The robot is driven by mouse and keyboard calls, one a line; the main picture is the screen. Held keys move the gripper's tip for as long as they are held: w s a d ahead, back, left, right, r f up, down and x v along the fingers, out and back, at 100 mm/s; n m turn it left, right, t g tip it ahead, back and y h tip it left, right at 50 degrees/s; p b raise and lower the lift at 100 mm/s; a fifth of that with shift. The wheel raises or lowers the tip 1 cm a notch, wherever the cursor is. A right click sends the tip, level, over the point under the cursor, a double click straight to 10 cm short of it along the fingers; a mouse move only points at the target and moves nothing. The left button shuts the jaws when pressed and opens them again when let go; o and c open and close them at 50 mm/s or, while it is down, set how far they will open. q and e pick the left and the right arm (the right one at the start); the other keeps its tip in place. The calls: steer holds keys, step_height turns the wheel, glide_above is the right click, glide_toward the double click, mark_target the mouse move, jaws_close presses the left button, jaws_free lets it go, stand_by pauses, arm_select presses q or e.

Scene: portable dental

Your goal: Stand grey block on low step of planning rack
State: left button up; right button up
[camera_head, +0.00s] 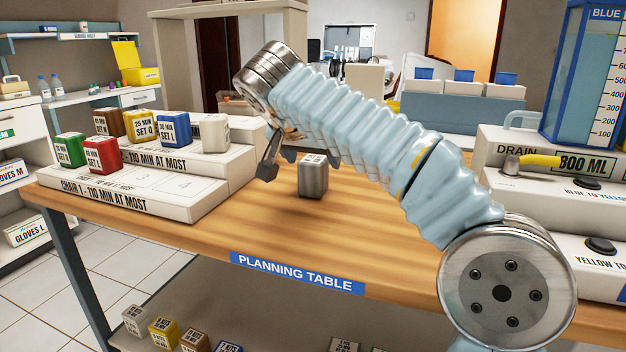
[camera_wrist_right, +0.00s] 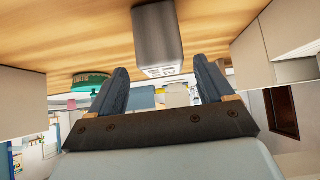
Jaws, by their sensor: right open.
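The grey block (camera_head: 313,178) stands upright on the wooden planning table, right of the rack and apart from it. My right gripper (camera_head: 279,162) is open and low over the table, just left of the block in the head view. In the right wrist view the block (camera_wrist_right: 158,38) shows beyond and between the two fingertips (camera_wrist_right: 163,71); I cannot tell whether they touch it. The low step (camera_head: 160,186) of the planning rack holds a green block (camera_head: 70,149) and a red block (camera_head: 102,155) at its left; its right part is bare. My left gripper is not in view.
The upper step (camera_head: 222,165) holds brown, yellow, blue and pale blocks. A drain unit (camera_head: 502,148) with a blue-framed tank (camera_head: 585,85) stands at the right. My right arm crosses above the table. The table front (camera_head: 260,225) is clear. More blocks (camera_head: 163,332) sit on a shelf below.

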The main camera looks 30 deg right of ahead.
mark_target(313, 159)
steer(key=x, duration=0.4)
steer(key=shift+w+d+f, duration=0.15)
steer(key=shift+w+f, duration=0.1)
steer(key=shift+f, duration=0.05)
steer(key=shift+r, duration=0.1)
steer(key=c, duration=1.2)
